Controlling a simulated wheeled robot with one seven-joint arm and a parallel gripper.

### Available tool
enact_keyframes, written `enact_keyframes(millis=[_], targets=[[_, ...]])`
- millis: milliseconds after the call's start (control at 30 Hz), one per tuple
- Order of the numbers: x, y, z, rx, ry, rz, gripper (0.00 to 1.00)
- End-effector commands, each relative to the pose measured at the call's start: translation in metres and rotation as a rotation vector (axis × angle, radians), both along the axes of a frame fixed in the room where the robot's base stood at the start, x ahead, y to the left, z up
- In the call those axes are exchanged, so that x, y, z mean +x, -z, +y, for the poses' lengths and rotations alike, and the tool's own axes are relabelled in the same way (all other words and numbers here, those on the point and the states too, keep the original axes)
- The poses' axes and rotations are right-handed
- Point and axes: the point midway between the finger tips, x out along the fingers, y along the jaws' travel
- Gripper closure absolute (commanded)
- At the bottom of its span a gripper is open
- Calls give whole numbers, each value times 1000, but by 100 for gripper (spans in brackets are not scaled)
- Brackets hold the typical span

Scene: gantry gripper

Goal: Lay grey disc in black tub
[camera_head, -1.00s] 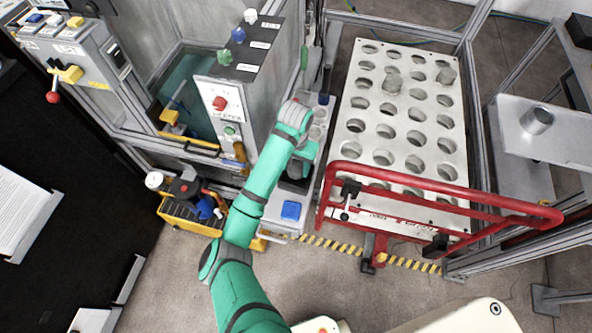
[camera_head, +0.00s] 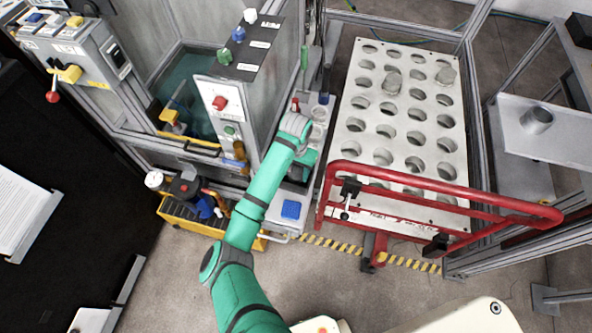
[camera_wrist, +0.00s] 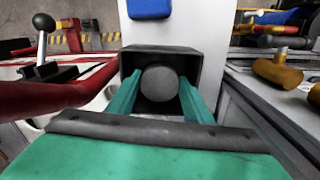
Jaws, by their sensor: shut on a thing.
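In the wrist view, the grey disc (camera_wrist: 160,83) shows its round face between the two green fingers of my gripper (camera_wrist: 159,92). The fingers are shut on it. Behind and around it in the picture is the black tub (camera_wrist: 160,50), an open dark box on a light surface. The disc lies within the tub's outline; I cannot tell whether it touches the tub's floor. In the head view, my gripper (camera_head: 306,160) is over the narrow bench left of the perforated plate, and my arm hides the disc and most of the tub.
A blue block (camera_head: 291,209) lies on the bench in front of the tub; it also shows in the wrist view (camera_wrist: 150,8). A control box (camera_head: 222,105) stands left, and a yellow tool crate (camera_head: 190,214) lies lower left.

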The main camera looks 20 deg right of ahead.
Motion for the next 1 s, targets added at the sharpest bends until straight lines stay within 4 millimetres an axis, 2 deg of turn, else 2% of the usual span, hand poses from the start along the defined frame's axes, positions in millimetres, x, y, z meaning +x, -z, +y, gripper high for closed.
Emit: enact_keyframes(millis=[100, 133, 433, 567, 767, 1000], targets=[[0, 1, 0, 0, 0, 0, 73], [0, 1, 0, 0, 0, 0, 46], [0, 0, 0, 0, 0, 0, 46], [1, -7, 1, 1, 1, -2, 46], [0, -39, -1, -2, 2, -2, 46], [1, -90, 0, 1, 3, -4, 46]])
